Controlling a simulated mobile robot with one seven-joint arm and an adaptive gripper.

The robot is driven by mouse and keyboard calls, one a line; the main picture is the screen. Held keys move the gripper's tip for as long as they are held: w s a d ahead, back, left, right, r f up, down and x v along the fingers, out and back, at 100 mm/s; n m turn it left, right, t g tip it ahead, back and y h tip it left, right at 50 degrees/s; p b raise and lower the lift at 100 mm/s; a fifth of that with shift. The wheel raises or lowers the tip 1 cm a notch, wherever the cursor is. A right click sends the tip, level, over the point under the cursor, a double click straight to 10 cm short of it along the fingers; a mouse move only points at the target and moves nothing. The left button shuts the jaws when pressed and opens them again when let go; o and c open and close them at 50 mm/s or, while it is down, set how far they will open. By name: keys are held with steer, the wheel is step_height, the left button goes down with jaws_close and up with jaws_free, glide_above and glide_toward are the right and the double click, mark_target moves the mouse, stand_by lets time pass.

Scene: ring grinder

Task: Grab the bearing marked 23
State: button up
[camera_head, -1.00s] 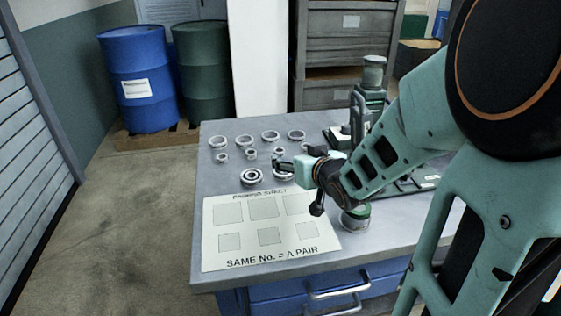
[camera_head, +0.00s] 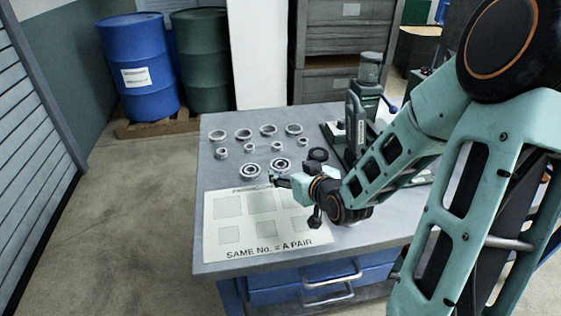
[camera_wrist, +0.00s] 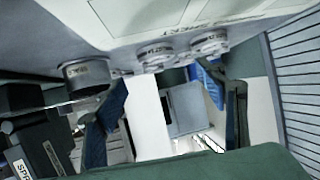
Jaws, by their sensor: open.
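Two larger ball bearings, one at the left (camera_head: 251,170) and one at the right (camera_head: 281,165), lie flat on the table behind the pairing sheet. In the wrist view, two bearing-like rings show near the top, one (camera_wrist: 155,56) left of the other (camera_wrist: 208,44). I cannot read a 23 on any of them. My gripper (camera_head: 278,181) is open and empty, low over the sheet's back edge, just in front of the bearings. Its two fingers also show in the wrist view (camera_wrist: 168,118), apart, with nothing between them.
Several metal rings (camera_head: 243,135) and smaller pieces (camera_head: 249,149) stand in rows behind the bearings. A dark ring (camera_head: 318,154) lies to the right. The pairing sheet (camera_head: 213,243) covers the front left. A green press (camera_head: 357,130) stands at the back right.

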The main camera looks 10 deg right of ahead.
mark_target(279, 163)
steer(key=shift+b+x, duration=0.45)
steer(key=shift+x, duration=0.7)
steer(key=shift+d+x, duration=0.1)
steer(key=shift+x, duration=1.35)
steer(key=shift+d+x, duration=0.15)
steer(key=shift+x, duration=1.35)
steer(key=shift+f, duration=0.1)
steer(key=c, duration=1.2)
steer(key=shift+c, duration=1.3)
